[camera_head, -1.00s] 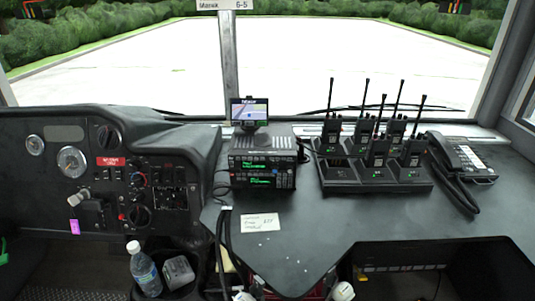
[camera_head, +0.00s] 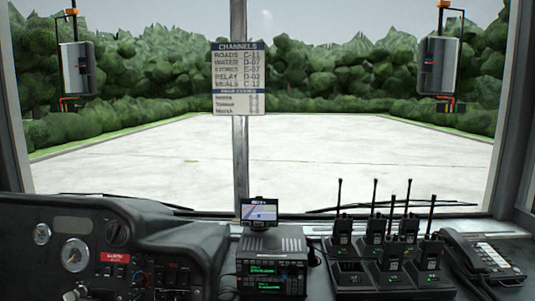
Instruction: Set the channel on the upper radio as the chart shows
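The chart (camera_head: 238,78) hangs on the windshield's centre post. Its heading reads CHANNELS, with rows ROADS, WATER, STORES, RELAY and MEALS. WATER seems to read D-07 and RELAY D-02; the other codes are too blurred to be sure. A lower block of the chart holds smaller rows. The upper radio (camera_head: 281,267) has a lit green display and sits on the dash. The lower radio (camera_head: 292,287) is directly under it, also with green text. Both displays are too small to read. Neither of my grippers is in view.
A small navigation screen (camera_head: 260,212) stands above the radios. Handheld radios (camera_head: 390,246) stand in a charger to the right, beside a desk phone (camera_head: 484,259). The driver's gauge panel (camera_head: 75,255) is at the left. The front of the console is out of frame.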

